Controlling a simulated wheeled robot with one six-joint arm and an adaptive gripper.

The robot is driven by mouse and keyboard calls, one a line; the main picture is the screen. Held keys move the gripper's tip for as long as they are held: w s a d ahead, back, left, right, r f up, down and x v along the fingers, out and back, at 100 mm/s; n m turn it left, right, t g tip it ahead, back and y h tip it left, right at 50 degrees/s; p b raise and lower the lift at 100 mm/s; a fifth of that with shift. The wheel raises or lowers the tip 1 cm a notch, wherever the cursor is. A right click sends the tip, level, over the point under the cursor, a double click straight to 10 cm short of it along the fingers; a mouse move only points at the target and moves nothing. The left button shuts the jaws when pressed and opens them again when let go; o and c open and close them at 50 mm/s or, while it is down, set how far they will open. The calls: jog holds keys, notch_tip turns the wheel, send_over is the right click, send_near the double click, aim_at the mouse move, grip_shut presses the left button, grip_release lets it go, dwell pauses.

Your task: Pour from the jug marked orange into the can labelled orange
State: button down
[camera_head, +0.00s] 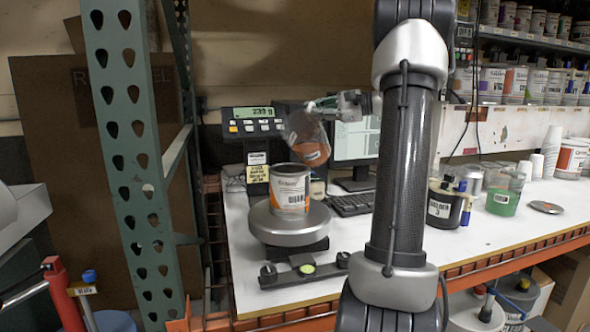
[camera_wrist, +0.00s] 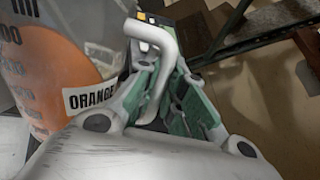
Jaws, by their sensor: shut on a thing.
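The jug marked ORANGE (camera_head: 309,142) is clear, with orange liquid inside. It is held in the air, tilted, its lower end towards the right. In the wrist view the jug (camera_wrist: 60,60) fills the left side, its label readable. My gripper (camera_head: 325,106) is shut on the jug's white handle; its green-padded fingers (camera_wrist: 160,98) show around the handle. The can (camera_head: 290,188), white and orange with dark label text too small to read surely, stands upright on the round scale plate (camera_head: 290,228), just below the jug. No stream of liquid is visible between them.
A scale display (camera_head: 252,122) stands behind the can, with a monitor (camera_head: 355,140) and keyboard (camera_head: 352,203) to its right. A green rack post (camera_head: 130,150) stands left. Right of my arm are a dark can (camera_head: 444,205) and a green-filled cup (camera_head: 503,192).

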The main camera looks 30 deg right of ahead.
jog(key=shift+s+a+r+n+h+p, duration=0.2)
jog(key=shift+s+a+r+n+p, duration=0.1)
jog(key=shift+a+n+p, duration=0.2)
jog(key=shift+s+a+r+n+h+p, duration=0.2)
jog(key=shift+s+a+n+p, duration=0.15)
jog(key=shift+n, duration=0.25)
dwell(4.9)
jog(key=shift+w, duration=0.15)
